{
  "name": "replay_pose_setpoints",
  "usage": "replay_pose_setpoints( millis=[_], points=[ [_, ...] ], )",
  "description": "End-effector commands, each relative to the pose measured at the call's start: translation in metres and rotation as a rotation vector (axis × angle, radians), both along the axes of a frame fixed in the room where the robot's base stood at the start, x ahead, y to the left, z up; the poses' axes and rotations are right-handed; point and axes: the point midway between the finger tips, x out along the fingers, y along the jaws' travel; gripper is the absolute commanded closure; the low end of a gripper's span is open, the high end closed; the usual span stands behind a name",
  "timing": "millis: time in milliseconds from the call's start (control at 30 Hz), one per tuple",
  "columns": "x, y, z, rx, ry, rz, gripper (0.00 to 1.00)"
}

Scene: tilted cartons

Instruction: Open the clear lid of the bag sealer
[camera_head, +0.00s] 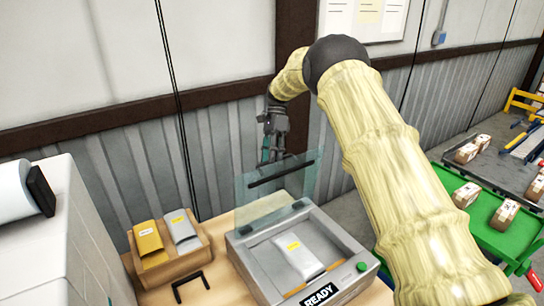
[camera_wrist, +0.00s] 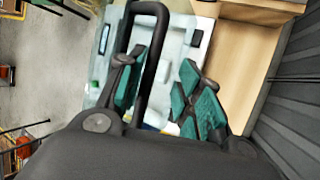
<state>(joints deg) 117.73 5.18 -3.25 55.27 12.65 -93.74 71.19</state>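The bag sealer (camera_head: 345,251) sits on a wooden table, with a silver pouch (camera_head: 299,258) in its tray and a green button in front. Its clear lid (camera_head: 268,199) stands raised from the rear hinge side, with a black handle bar (camera_head: 281,173) near its upper edge. My gripper (camera_head: 269,154) is by the lid's upper edge, behind and above the handle. In the wrist view, the teal finger pads (camera_wrist: 165,92) are apart. A black bar (camera_wrist: 153,70), which looks like the handle, passes between them near the left pad; contact cannot be told.
A wooden box (camera_head: 172,262) with yellow and grey pouches stands left of the sealer. A small black bracket (camera_head: 192,286) lies in front of it. The corrugated wall is close behind. A green cart (camera_head: 483,213) with cartons stands at right.

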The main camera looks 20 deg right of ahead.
Motion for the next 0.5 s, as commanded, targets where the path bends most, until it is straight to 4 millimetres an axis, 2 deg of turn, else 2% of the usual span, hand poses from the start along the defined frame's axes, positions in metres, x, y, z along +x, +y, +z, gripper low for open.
replay_pose_setpoints(
  millis=[367, 500],
  points=[
    [0.0006, 0.0014, 0.0004, 0.000, 0.001, 0.001, 0.66],
    [0.0060, -0.0013, 0.0084, 0.000, -0.004, 0.001, 0.66]
  ],
)
